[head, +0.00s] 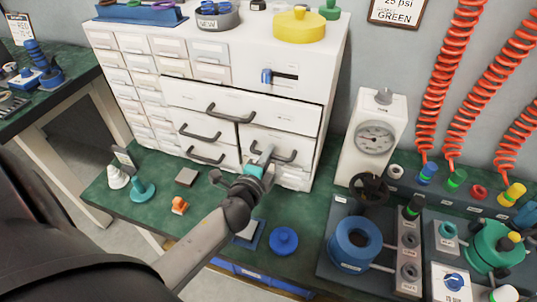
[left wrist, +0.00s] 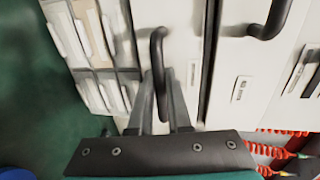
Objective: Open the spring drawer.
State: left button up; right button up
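The white drawer cabinet (head: 212,73) stands on the green bench. A wide drawer (head: 285,110) with a dark handle (head: 230,113) is above two narrower columns of drawers. My left gripper (head: 262,160) is at the dark bar handle of the drawer at the lower right (head: 285,141). In the left wrist view the fingers (left wrist: 160,95) lie close on both sides of that handle (left wrist: 157,50), with little gap. They look shut on it. The drawer looks flush with the cabinet front. The labels are too small to read. My right gripper is not in view.
A pressure gauge (head: 375,137) stands right of the cabinet. A blue ring part (head: 354,243) and fittings are at the front right. Red coiled hoses (head: 440,80) hang at right.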

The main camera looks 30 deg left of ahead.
pick_arm(q)
grip_shut()
jog(key=shift+s, duration=0.1)
dwell(1.1)
